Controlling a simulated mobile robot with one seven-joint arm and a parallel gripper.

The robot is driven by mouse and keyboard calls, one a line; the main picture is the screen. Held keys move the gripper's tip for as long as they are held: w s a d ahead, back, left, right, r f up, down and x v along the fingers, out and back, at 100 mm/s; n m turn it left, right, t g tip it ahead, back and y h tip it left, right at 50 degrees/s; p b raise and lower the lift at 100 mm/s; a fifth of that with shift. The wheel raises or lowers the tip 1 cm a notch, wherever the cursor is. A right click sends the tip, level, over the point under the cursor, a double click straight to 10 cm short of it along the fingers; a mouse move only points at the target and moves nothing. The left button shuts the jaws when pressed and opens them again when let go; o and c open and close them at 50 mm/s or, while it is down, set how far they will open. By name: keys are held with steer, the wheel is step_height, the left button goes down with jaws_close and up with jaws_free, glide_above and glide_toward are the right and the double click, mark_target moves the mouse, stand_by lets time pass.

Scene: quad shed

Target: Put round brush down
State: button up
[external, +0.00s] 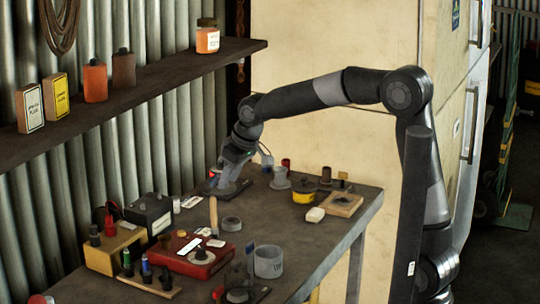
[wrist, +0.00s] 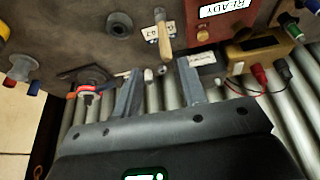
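A wooden-handled tool (external: 213,214), which looks like the round brush, stands nearly upright on the workbench (external: 330,222). Its pale handle also shows in the wrist view (wrist: 163,36), beyond my fingertips and apart from them. Its bristles cannot be made out. My gripper (external: 226,186) is low over the far left part of the bench near the metal wall. In the wrist view my gripper (wrist: 157,78) has its two grey fingers spread wide. Nothing is clamped between them; small pale items show in the gap, behind or below.
A red box (external: 197,258) with a label stands nearer the camera, beside a tan meter box (external: 113,248). A grey ring (external: 231,223) lies close to the handle. A wooden shelf (external: 130,85) overhangs the bench's wall side. The bench's right middle is mostly clear.

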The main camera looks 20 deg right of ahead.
steer(key=s+d+r+m+t+h, duration=0.1)
steer(key=s+d+r+m, duration=0.2)
steer(key=d, duration=0.8)
steer(key=s+d+r+m+t+h, duration=0.15)
steer(key=s+d, duration=0.25)
steer(key=d, duration=0.8)
steer(key=s+d+f+m, duration=0.3)
steer(key=s+d+m, duration=0.1)
steer(key=s+d, duration=0.9)
steer(key=shift+s+h, duration=0.1)
steer(key=shift+h, duration=0.15)
